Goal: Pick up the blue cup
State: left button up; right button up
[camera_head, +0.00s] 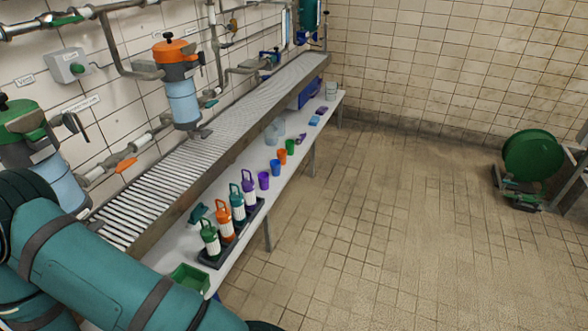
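The blue cup (275,168) is small and stands upright on the pale lower shelf (232,262) that runs along the wall bench. It is in a row between a purple cup (263,180) on the near side and an orange cup (282,156) on the far side. A green cup (290,147) stands beyond the orange one. Neither gripper shows in the head view. A large teal arm of mine fills the lower left corner, well apart from the cup.
Several handled bottles (224,224) stand in a dark rack nearer than the cups. A green tray (190,278) is at the near end. Clear containers (271,134) and a metal grating (232,116) are behind the cups. The tiled floor (400,215) to the right is free; a green reel (533,155) stands far right.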

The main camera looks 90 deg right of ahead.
aim_at(276, 168)
jog(key=z, duration=2.85)
jog(key=i+l+u, duration=0.15)
jog(key=i+l, duration=0.2)
jog(key=i+l+u, duration=0.1)
jog(key=i+l, duration=0.3)
jog(key=i, duration=0.15)
jog(key=i+l+u, duration=0.15)
jog(key=i+l, duration=0.25)
jog(key=i+l+u, duration=0.15)
jog(key=i+l, duration=0.25)
jog(key=l, duration=0.15)
jog(key=i+l+u, duration=0.1)
jog(key=i+l, duration=0.3)
jog(key=i+l+u, duration=0.15)
jog(key=i+l, duration=0.2)
jog(key=l, duration=0.35)
